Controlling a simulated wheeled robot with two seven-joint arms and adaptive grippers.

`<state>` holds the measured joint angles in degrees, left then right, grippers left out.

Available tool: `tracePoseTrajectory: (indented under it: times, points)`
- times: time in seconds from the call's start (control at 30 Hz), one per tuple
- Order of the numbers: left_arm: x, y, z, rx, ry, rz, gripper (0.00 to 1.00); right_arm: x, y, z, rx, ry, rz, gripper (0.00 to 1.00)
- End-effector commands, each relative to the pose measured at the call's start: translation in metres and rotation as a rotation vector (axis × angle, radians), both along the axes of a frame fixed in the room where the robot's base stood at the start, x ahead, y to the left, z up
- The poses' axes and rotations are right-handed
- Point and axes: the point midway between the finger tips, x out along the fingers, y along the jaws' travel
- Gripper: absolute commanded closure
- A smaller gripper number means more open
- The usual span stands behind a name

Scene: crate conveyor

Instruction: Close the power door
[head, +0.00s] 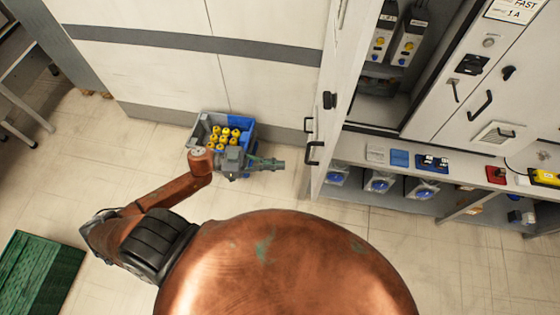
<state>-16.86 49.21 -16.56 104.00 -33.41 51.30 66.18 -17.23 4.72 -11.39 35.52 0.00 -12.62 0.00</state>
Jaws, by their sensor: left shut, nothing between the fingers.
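The power door (338,75) is a tall white panel standing open on the left side of an electrical cabinet. It shows almost edge-on, with a black latch (329,100) and dark handles (314,152) along it. The cabinet's opening (392,85) shows grey units with yellow and blue parts inside. My left gripper (277,164) is shut and empty, to the left of the door's lower handles and apart from them. My right gripper is out of view.
A blue and grey crate (248,129) with several yellow-topped items stands on the floor by the wall, just behind my left gripper. A counter (455,173) with blue sockets runs under the cabinet at right. A green crate (40,275) is at lower left. The left floor is mostly clear.

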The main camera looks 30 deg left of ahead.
Motion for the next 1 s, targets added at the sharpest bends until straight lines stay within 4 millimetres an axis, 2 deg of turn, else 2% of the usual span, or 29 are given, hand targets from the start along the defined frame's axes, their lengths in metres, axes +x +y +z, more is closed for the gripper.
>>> tracePoseTrajectory:
  times: [0.3, 0.5, 0.7, 1.0]
  points:
    - [0.028, -0.061, 0.004, -0.004, -0.002, 0.002, 1.0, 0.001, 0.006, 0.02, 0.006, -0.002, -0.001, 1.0]
    - [0.041, -0.088, 0.003, -0.002, -0.001, 0.004, 1.0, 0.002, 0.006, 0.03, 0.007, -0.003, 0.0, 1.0]
    - [0.046, -0.1, 0.0, 0.0, 0.0, 0.003, 1.0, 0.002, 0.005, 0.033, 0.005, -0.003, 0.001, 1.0]
    - [0.046, -0.101, 0.0, 0.001, 0.0, 0.003, 1.0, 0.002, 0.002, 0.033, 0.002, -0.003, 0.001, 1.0]
